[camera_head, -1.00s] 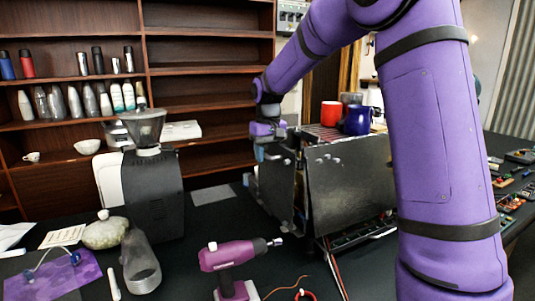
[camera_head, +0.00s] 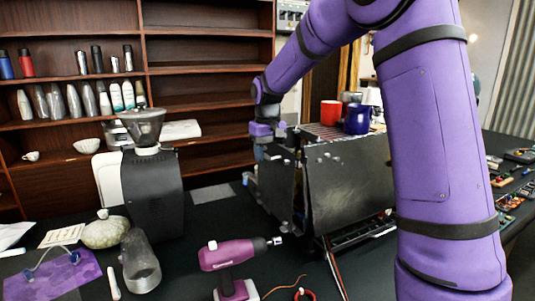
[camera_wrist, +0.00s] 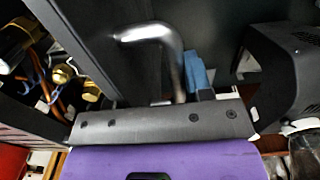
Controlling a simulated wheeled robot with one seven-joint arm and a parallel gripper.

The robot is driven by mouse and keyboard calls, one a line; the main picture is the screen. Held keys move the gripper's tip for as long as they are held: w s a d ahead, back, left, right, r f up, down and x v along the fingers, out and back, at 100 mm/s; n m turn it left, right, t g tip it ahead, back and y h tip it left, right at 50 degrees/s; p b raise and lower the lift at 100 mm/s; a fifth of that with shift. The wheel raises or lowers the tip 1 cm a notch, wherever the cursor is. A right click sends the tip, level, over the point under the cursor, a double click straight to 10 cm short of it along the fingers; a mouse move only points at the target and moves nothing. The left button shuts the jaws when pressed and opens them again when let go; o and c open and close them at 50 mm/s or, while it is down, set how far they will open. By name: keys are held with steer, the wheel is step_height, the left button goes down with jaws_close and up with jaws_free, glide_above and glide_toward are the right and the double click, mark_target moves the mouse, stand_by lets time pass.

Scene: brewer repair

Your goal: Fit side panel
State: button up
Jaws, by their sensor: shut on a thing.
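The brewer (camera_head: 350,180) stands on the dark table right of centre, a dark metal box with cups on top. A dark side panel (camera_head: 277,188) stands upright at its left end. My gripper (camera_head: 265,150) is shut on the panel's upper edge; its fingertips are small and partly hidden in the head view. In the wrist view, the dark panel (camera_wrist: 110,40) runs beside the brewer's open inside, where brass fittings (camera_wrist: 62,75) and copper wires show. A bent metal bar (camera_wrist: 150,35) and a blue piece show in front of my gripper. I cannot tell whether the panel is seated.
A black grinder (camera_head: 152,190) stands to the left. A purple drill (camera_head: 235,262) stands in front, with red wires beside it. A red cup (camera_head: 330,112) and a blue cup (camera_head: 357,119) sit on the brewer.

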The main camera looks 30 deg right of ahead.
steer(key=shift+d, duration=1.5)
stand_by(0.5)
steer(key=shift+d+f, duration=0.25)
steer(key=shift+d, duration=0.5)
jaws_close()
stand_by(1.3)
steer(key=o, duration=1.3)
jaws_free()
steer(key=shift+o, duration=0.2)
step_height(320, 180, up, 11)
glide_above(277, 151)
steer(key=w+d, duration=0.2)
steer(key=d, duration=0.1)
steer(key=shift+w+a, duration=0.15)
